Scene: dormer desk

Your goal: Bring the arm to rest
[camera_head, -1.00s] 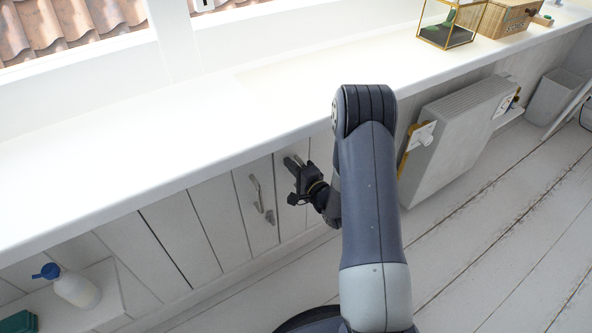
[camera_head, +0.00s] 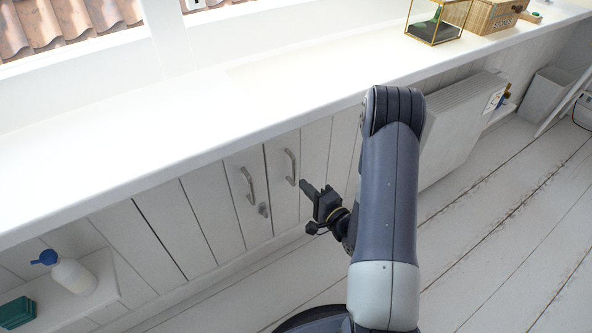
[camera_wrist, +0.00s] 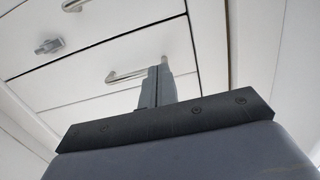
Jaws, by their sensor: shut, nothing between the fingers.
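My gripper (camera_head: 306,186) is shut and empty in the head view, at the end of my bent arm in front of the white cupboard doors. Its fingers point left toward a cupboard handle (camera_head: 290,167) and look apart from it. In the wrist view the closed fingers (camera_wrist: 158,72) stand upright, overlapping one end of a metal handle (camera_wrist: 125,77) in the picture. A second handle (camera_head: 249,186) with a small latch (camera_head: 263,210) below it is on the door to the left. Both doors look closed.
The long white desk top (camera_head: 200,110) runs above the cupboards. A glass box (camera_head: 437,22) and a wicker box (camera_head: 492,14) stand on it at the far right. A radiator (camera_head: 460,125) is right of my arm. A spray bottle (camera_head: 74,277) is on the low shelf at left.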

